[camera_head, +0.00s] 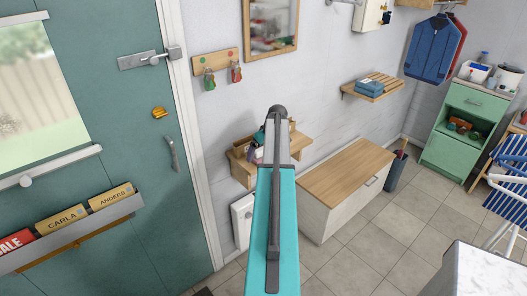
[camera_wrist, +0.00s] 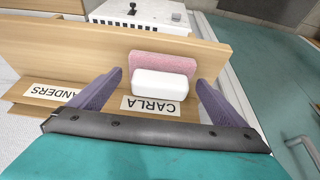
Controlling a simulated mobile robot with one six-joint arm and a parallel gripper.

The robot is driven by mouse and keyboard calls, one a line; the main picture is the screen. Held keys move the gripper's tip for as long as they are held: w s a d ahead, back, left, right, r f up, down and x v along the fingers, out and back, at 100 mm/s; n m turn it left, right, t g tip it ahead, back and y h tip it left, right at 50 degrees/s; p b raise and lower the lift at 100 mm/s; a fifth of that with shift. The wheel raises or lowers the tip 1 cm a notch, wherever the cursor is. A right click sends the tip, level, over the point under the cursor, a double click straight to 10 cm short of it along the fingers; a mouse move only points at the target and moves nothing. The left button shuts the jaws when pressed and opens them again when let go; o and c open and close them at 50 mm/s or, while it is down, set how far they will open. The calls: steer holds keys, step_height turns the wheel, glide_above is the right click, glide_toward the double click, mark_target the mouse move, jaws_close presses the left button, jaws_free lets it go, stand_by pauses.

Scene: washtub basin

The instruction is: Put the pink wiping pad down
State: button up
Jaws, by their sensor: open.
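The pink wiping pad (camera_wrist: 163,64) is in the wrist view, with a white block (camera_wrist: 160,85) against its near side. I cannot tell whether the two are joined. They are at the wooden shelf (camera_wrist: 60,48), by the upside-down CARLA label (camera_wrist: 150,105). My gripper (camera_wrist: 160,77) is open, with one purple finger on each side of the pad and a gap at both sides. The pad seems to rest on the shelf, but its underside is hidden. In the head view my arm covers much of the wooden shelf (camera_head: 240,170) and the pad cannot be made out.
An ANDERS label (camera_wrist: 52,92) is on the shelf left of CARLA in the wrist view. A white box (camera_wrist: 140,12) is beyond the shelf. The green door (camera_head: 120,130) is left, a wood-topped bench (camera_head: 345,172) right.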

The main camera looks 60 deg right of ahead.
steer(key=shift+b+v, duration=0.65)
steer(key=shift+v, duration=0.4)
steer(key=shift+b+v, duration=0.75)
steer(key=shift+v, duration=0.35)
steer(key=b+v, duration=0.2)
steer(key=v, duration=0.7)
steer(key=shift+a+r, duration=0.15)
steer(key=shift+r, duration=0.05)
steer(key=shift+w, duration=0.15)
